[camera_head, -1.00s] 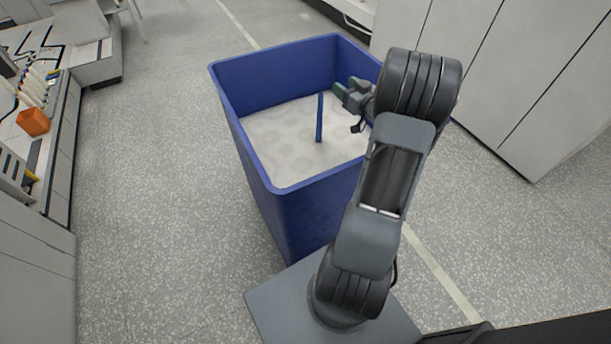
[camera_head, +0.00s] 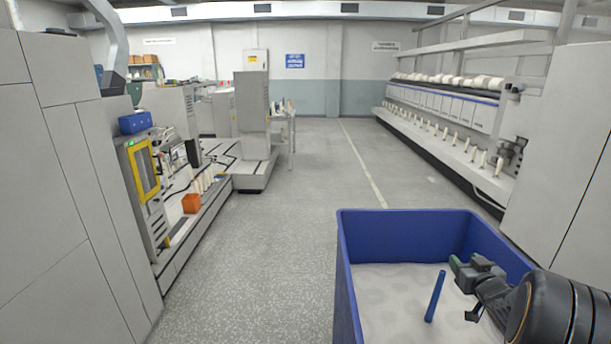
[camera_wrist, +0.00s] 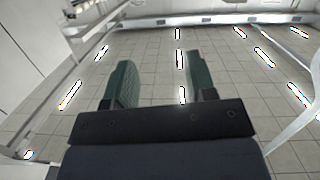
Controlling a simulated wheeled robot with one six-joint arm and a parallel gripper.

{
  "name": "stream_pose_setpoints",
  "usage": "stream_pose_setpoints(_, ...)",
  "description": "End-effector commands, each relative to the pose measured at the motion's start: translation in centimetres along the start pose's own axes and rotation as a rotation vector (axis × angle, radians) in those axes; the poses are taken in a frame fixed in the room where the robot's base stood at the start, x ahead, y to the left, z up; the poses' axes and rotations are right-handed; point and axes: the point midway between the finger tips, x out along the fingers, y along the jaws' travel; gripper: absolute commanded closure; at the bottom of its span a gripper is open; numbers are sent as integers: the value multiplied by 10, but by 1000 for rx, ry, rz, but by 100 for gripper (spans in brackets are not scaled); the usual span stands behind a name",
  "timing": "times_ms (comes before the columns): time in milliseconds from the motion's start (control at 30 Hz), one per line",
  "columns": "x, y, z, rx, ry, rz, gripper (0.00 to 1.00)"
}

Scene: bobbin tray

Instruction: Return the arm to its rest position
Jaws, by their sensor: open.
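My gripper (camera_head: 458,265) shows at the lower right of the head view, over the blue bin. In the wrist view my gripper (camera_wrist: 162,72) has its two green-padded fingers wide apart with nothing between them. My dark arm enters from the lower right corner, and most of it is out of view. A slim blue rod (camera_head: 435,297) stands slightly tilted in the bin, left of my gripper and apart from it in the picture.
The blue bin (camera_head: 347,290) has a pale inside. A machine bench with an orange box (camera_head: 191,203) stands at left. A long spinning machine (camera_head: 440,135) lines the right. Grey floor (camera_head: 275,240) between is clear. The wrist view faces a tiled surface with bright strips.

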Motion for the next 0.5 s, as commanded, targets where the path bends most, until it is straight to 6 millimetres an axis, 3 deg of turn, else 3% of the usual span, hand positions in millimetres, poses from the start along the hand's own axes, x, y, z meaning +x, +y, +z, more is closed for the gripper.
stream_pose_setpoints(33, -2, -18, -20, -22, -46, 35, 49)
stream_pose_setpoints(200, -33, -73, -44, -34, -296, 156, 49)
stream_pose_setpoints(367, -90, -136, -43, -8, -563, 146, 49)
stream_pose_setpoints(500, -147, -186, -33, 12, -776, 65, 49)
